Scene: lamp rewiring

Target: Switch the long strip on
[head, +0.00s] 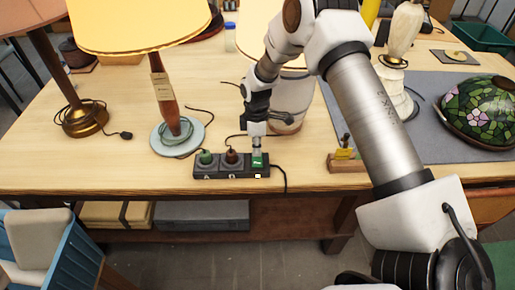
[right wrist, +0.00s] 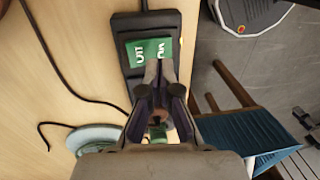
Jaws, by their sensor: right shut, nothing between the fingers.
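The long strip (head: 222,173) is a dark power strip lying at the table's front edge. A green plug (head: 206,158) and a brown plug (head: 231,156) stand in its sockets. At its right end is a green switch (head: 259,161); in the right wrist view this green rocker (right wrist: 140,52) bears white lettering. My right gripper (head: 257,152) points down over the switch. Its closed fingertips (right wrist: 158,66) are empty and at the rocker's near edge; I cannot tell whether they press it. The fingers hide part of the rocker. My left gripper is not in view.
A lamp with a wooden stem (head: 165,100) stands on a pale round base behind the strip. A black cord (head: 283,178) runs off the strip's right end. A wooden block (head: 347,163) lies to the right. Bare tabletop (head: 310,180) lies between.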

